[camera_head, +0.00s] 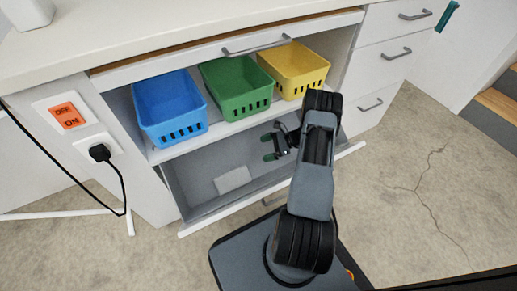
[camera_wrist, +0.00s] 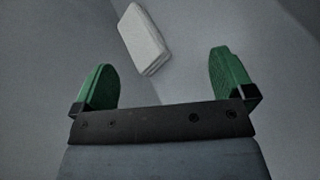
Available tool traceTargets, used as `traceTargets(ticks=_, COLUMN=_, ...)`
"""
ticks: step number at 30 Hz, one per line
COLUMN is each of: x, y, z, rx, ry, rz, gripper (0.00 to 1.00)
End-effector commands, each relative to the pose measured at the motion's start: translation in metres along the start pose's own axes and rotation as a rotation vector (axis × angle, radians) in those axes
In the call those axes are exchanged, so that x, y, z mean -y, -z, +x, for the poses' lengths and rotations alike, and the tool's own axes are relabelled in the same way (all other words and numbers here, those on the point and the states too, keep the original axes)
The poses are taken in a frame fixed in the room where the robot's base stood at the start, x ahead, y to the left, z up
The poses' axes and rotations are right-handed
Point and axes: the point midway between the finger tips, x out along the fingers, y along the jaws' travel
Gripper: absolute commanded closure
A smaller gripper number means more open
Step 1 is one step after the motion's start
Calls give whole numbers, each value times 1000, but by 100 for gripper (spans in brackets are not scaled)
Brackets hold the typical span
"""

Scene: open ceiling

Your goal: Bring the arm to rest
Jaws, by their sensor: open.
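My gripper (camera_head: 269,146) has green fingertips and reaches into the open lower drawer of the white cabinet. In the wrist view my gripper (camera_wrist: 162,82) is open, with a wide gap between its two green fingers and nothing held. My arm is bent and extends from my base at the bottom of the head view toward the drawer. A white block (camera_head: 233,180) lies on the grey drawer floor, left of my gripper. The white block (camera_wrist: 143,38) also shows beyond the fingers in the wrist view, apart from them.
A blue basket (camera_head: 170,108), a green basket (camera_head: 237,88) and a yellow basket (camera_head: 294,69) stand on the shelf above the open drawer (camera_head: 205,203). An orange switch (camera_head: 67,115) and a black plug (camera_head: 99,152) are at left. The floor (camera_head: 420,190) at right is clear.

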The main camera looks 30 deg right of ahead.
Motion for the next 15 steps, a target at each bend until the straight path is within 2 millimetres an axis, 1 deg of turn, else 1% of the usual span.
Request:
traceTargets(ticks=1, x=0, y=-1, z=-4, rx=0, ry=1, rz=1, gripper=0)
traceTargets(ticks=5, x=0, y=0, z=-8, rx=0, ry=-1, rz=1, gripper=0)
traceTargets(ticks=15, x=0, y=0, z=-9, rx=0, ry=-1, rz=1, gripper=0)
